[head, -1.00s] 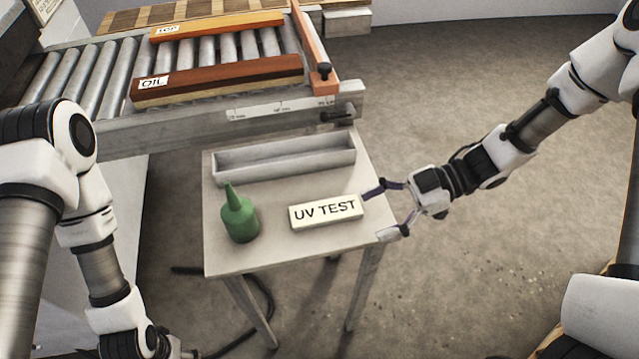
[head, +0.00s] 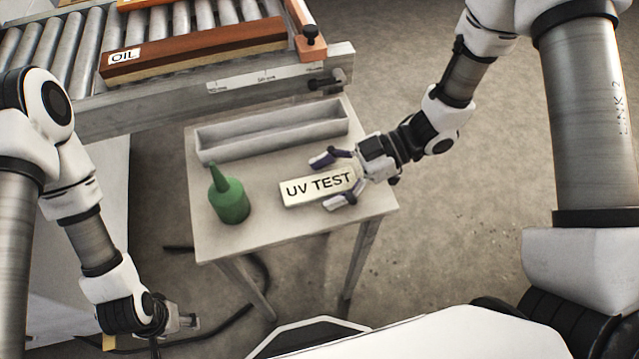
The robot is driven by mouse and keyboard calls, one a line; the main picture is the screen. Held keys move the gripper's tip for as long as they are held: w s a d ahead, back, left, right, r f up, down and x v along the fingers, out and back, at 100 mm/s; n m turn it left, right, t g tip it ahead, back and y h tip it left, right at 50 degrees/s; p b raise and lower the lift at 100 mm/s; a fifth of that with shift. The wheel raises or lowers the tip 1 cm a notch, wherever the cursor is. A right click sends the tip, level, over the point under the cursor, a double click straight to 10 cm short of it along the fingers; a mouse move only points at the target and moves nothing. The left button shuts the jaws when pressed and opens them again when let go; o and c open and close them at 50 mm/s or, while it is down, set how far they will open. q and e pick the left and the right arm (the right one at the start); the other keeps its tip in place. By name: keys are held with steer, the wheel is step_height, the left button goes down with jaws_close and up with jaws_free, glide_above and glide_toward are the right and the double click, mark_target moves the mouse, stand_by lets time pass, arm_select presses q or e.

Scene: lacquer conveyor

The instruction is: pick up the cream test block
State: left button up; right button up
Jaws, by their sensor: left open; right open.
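The cream test block (head: 300,190), marked "UV TEST", lies flat on the small grey table (head: 260,246). My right gripper (head: 331,180) is open, with one finger on the far side of the block's right part and the other on its near side. The palm is at the block's right end and hides it. I cannot tell whether the fingers touch the block. My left gripper (head: 186,322) is low at the lower left, below the table top and away from the block; its fingers are small in view.
A green bottle (head: 230,200) with a pointed nozzle stands left of the block. A grey open trough (head: 270,138) lies behind it. The roller conveyor beyond carries a brown "OIL" board (head: 190,52). A dark cable (head: 250,275) lies on the floor.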

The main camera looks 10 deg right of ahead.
steer(key=c, duration=1.2)
steer(key=shift+c, duration=0.3)
